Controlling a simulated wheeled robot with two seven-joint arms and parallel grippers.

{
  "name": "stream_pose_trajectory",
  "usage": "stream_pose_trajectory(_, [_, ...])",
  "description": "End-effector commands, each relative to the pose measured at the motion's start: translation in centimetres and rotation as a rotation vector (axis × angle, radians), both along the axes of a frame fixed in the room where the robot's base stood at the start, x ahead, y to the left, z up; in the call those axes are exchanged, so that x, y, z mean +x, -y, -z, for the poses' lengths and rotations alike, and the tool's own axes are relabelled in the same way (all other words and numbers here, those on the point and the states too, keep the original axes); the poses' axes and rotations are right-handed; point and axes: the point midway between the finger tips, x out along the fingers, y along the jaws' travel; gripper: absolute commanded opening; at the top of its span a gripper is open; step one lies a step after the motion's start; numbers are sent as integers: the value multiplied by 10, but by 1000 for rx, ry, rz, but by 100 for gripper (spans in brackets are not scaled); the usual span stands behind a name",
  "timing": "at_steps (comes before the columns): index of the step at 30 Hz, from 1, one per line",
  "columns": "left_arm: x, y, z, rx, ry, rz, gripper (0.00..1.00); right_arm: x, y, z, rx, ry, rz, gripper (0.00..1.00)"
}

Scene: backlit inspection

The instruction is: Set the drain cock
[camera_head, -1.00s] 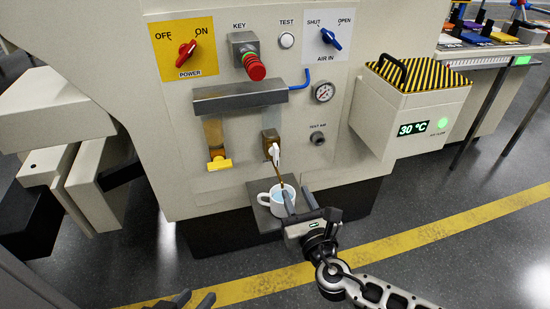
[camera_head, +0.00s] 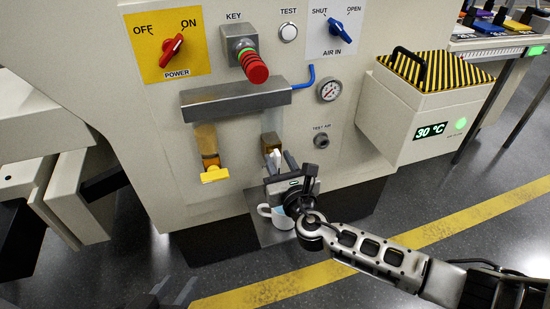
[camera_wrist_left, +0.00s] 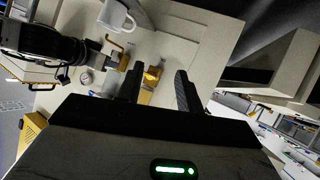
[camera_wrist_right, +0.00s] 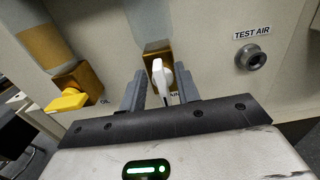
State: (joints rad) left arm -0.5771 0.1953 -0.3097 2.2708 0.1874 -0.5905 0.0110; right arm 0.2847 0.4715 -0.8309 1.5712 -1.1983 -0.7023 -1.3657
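The drain cock is a brass block (camera_wrist_right: 157,53) with a white lever (camera_wrist_right: 158,75) on the panel front. Its label is mostly covered. My right gripper (camera_wrist_right: 161,82) is open, its fingers on either side of the white lever; I cannot tell whether they touch it. In the head view the right gripper (camera_head: 284,163) is in front of the cock and partly hides it. A white mug (camera_head: 268,211) stands below on a small shelf, partly behind the gripper. My left gripper (camera_wrist_left: 160,82) is open and empty, low at the bottom of the head view.
A yellow-handled valve (camera_head: 214,174) sits left of the cock under a sight tube. The test air port (camera_head: 321,141) and a gauge (camera_head: 329,90) are to the right. A grey ledge (camera_head: 236,99) juts out above. A striped-lid box (camera_head: 430,100) stands at the right.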

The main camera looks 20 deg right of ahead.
Motion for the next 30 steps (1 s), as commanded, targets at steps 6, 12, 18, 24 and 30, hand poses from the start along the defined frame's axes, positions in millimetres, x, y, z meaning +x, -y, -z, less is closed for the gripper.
stream_pose_trajectory(6, [-1, 1, -2, -3, 5, 2, 36, 0, 0, 0, 0, 0, 0, 32])
stream_pose_trajectory(12, [-1, 1, -2, -3, 4, 2, 36, 0, 0, 0, 0, -1, 0, 0])
stream_pose_trajectory(18, [-1, 1, -1, -3, 2, 3, 36, 0, 0, 0, 5, -1, 0, 0])
stream_pose_trajectory(24, [-1, 1, 1, -5, 6, 2, 36, 0, 1, 2, 56, -3, 1, 0])
stream_pose_trajectory(30, [1, 2, -3, -18, 37, 2, 36, 0, 3, 2, 181, -6, 1, 0])
